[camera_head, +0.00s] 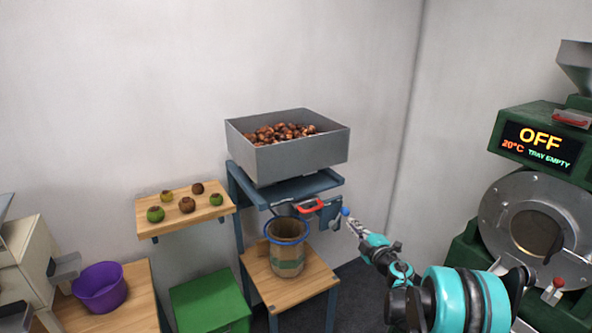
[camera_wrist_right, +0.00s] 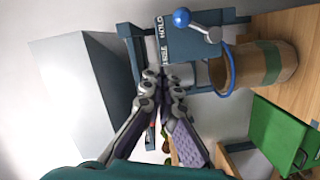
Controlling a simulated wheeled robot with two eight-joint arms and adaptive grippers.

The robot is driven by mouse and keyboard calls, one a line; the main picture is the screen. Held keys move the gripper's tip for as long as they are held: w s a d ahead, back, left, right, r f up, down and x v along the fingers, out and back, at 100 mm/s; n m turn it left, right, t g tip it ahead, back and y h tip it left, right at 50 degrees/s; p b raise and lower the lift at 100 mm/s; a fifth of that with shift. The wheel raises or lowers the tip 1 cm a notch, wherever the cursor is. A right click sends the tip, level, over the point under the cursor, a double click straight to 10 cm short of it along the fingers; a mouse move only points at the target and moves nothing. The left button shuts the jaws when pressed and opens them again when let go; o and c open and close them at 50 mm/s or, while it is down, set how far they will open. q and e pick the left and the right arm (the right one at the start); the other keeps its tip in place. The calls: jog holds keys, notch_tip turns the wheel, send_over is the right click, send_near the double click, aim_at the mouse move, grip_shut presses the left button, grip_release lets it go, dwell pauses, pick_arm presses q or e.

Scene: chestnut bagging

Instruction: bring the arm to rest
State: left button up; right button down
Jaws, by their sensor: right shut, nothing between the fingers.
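My right gripper (camera_head: 352,222) is shut and empty in the head view, just right of the blue ball knob (camera_head: 345,211) on the hopper stand. In the right wrist view the gripper's fingers (camera_wrist_right: 160,82) meet in front of the blue-grey plate (camera_wrist_right: 185,42), and the blue knob (camera_wrist_right: 181,17) on its lever is beyond them. My right arm (camera_head: 400,272) reaches in from the lower right. My left gripper does not show.
A grey hopper (camera_head: 300,157) of chestnuts stands above a brown bag (camera_head: 288,262) with a blue rim on a wooden table (camera_head: 262,284). A red handle (camera_head: 309,206) sits under the hopper. The green roaster (camera_head: 508,152) is at right; a purple bowl (camera_head: 100,289) and green box (camera_head: 210,302) are at left.

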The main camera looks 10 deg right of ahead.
jog(key=s+r+m+h, duration=0.8)
jog(key=s+r+m, duration=0.3)
jog(key=r, duration=0.4)
jog(key=s+a+f+m+g+y, duration=0.1)
jog(key=s+a+f+g, duration=0.2)
jog(key=s, duration=0.6)
jog(key=s+a+f+m+g+y, duration=0.2)
jog(key=s+a+f+g, duration=0.1)
jog(key=s+a+f, duration=0.4)
jog(key=s+a+f+m+g+y, duration=0.2)
jog(key=s+a+f+g, duration=0.2)
jog(key=s, duration=0.9)
notch_tip(320, 180, down, 2)
jog(key=shift+a+f, duration=0.25)
jog(key=shift+a, duration=0.2)
